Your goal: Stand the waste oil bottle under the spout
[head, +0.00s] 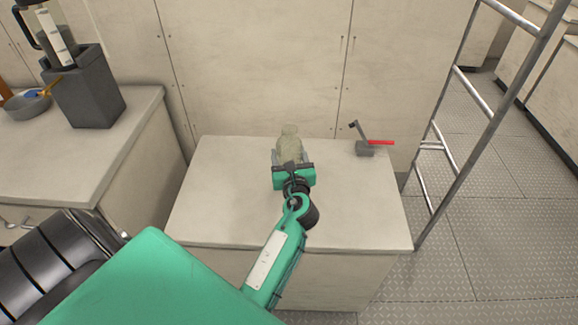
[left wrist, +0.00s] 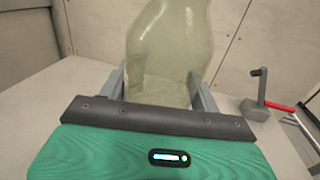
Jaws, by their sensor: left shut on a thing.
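The waste oil bottle (head: 289,146) is a translucent, pale yellow-green bottle, upright over the middle of the white bench top. My left gripper (head: 290,158) is shut on it, with one grey finger on each side of its body. In the left wrist view the bottle (left wrist: 170,45) rises between the fingers of the gripper (left wrist: 160,88), and its top is cut off. I cannot tell whether its base touches the bench. A small grey fitting with a slanted post and a red handle (head: 380,142) is at the back right; I cannot tell whether it is the spout. My right gripper is not in view.
The bench top (head: 220,215) is clear around the bottle, with panelled lockers (head: 260,60) behind. A metal ladder (head: 462,120) stands at the right. On the left counter are a grey box (head: 90,95) holding a jug-like item and a grey bowl (head: 27,104).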

